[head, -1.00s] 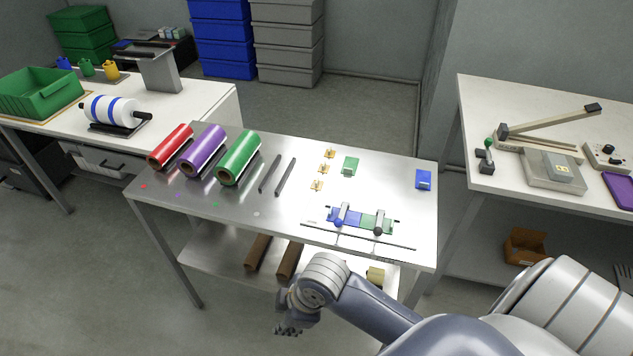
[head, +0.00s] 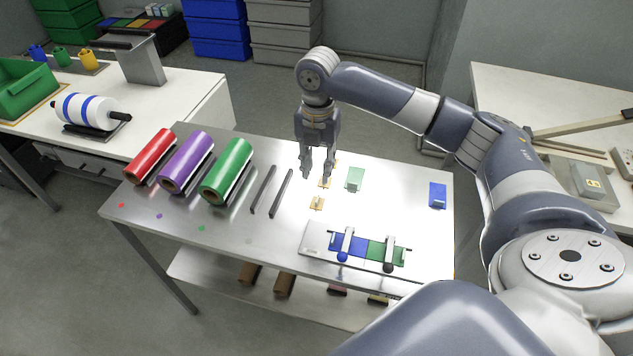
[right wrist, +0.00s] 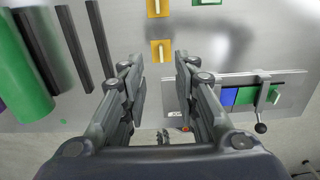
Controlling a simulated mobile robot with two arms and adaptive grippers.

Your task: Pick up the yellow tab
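Small yellow tabs stand in a row on the steel table. The nearest yellow tab (head: 317,203) shows clear of the gripper in the head view. Another yellow tab (head: 325,183) is just below the fingertips, partly hidden by them. In the right wrist view, one yellow tab (right wrist: 161,51) lies just beyond the gap between the fingers, and another yellow tab (right wrist: 157,8) is at the top edge. My right gripper (head: 319,174) points down above the row, open and empty; its spread fingers also show in the right wrist view (right wrist: 160,78). My left gripper is not in view.
Green (head: 355,178) and blue (head: 437,195) blocks lie to the right on the steel table (head: 250,245). Two dark bars (head: 281,193) and coloured rolls (head: 229,172) lie to the left. A plate with blue and green pieces (head: 350,244) is near the front edge.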

